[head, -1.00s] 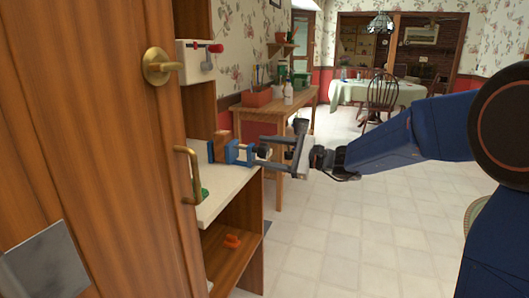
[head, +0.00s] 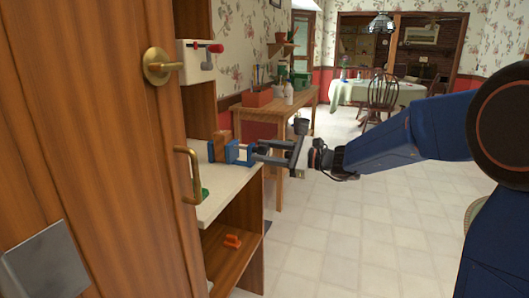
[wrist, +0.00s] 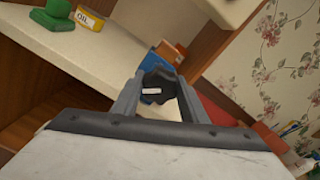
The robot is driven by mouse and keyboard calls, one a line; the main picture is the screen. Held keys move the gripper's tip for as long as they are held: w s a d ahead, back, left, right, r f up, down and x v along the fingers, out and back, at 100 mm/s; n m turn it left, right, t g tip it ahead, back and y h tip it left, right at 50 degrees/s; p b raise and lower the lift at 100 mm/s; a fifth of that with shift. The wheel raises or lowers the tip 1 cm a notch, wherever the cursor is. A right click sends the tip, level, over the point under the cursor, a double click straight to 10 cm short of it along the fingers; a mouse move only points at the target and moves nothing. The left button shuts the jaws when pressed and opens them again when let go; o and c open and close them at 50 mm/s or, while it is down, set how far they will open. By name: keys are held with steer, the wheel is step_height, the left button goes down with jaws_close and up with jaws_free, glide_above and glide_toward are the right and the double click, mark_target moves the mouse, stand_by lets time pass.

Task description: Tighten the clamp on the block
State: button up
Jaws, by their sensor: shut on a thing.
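The blue clamp (head: 232,152) is at the wooden block (head: 220,140) on the pale shelf top; the open door partly hides that area. In the wrist view, the clamp's blue body (wrist: 160,58) lies beyond my fingertips, and its dark knob (wrist: 157,84) sits between them. My gripper (head: 256,152) reaches in from the right and is shut on the knob. How far the clamp's jaw is from the block is too small to tell.
A wooden door with a brass handle (head: 187,175) fills the left. A green object (wrist: 55,14) and an oil tin (wrist: 89,18) stand on the shelf top. An orange object (head: 232,241) lies on the lower shelf. Floor to the right is clear.

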steer(key=shift+m, duration=1)
steer(key=o, duration=1)
steer(key=shift+o, duration=0.2)
steer(key=v, duration=1.7)
steer(key=shift+d, duration=0.2)
steer(key=shift+s, duration=0.1)
